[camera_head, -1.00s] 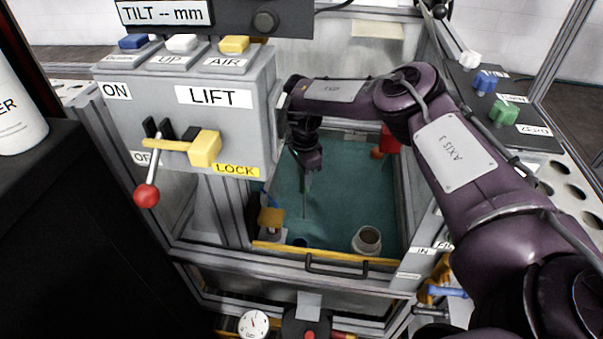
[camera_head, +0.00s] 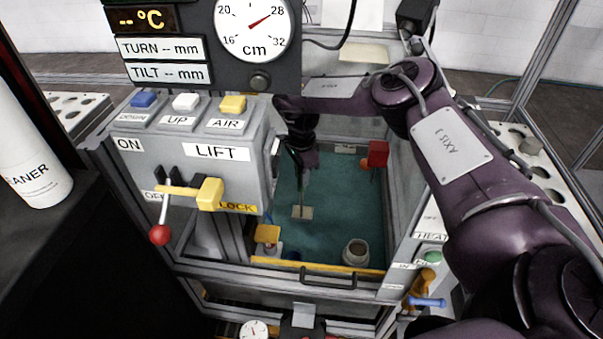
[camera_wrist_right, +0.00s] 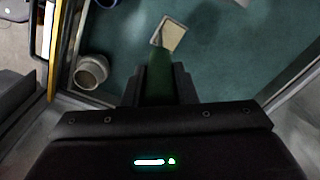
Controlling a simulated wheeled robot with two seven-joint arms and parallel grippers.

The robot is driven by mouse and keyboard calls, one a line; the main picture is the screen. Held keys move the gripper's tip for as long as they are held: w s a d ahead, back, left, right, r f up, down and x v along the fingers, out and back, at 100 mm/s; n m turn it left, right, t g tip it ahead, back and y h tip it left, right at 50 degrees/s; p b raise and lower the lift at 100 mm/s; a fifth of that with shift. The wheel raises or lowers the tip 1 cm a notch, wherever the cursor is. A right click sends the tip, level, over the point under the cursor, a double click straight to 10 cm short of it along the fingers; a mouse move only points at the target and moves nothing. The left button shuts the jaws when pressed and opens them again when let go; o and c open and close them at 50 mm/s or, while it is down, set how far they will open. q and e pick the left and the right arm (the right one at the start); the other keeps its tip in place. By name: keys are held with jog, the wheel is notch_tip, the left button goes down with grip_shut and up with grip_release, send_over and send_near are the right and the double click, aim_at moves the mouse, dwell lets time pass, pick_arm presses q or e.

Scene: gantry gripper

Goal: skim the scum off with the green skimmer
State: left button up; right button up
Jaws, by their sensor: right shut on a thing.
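My right gripper (camera_head: 299,160) reaches down into the tank of teal liquid (camera_head: 335,205). In the right wrist view its jaws (camera_wrist_right: 160,88) are shut on the green handle of the skimmer (camera_wrist_right: 160,70). The skimmer's flat pale square head (camera_head: 302,212) shows below the gripper, over the middle of the tank; it also shows beyond the jaws in the right wrist view (camera_wrist_right: 173,36). I cannot tell whether the head touches the liquid. I cannot make out scum clearly. My left gripper is out of view.
A round pale cup (camera_head: 355,252) stands at the tank's front right, near the yellow front rail (camera_head: 320,266). A yellow-topped block (camera_head: 267,234) is at front left. A red block (camera_head: 377,154) is at the back right. The grey LIFT box (camera_head: 200,150) overhangs the left side.

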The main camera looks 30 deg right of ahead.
jog(key=shift+r+p, duration=3.5)
jog(key=shift+r, duration=0.55)
jog(key=shift+f, duration=0.1)
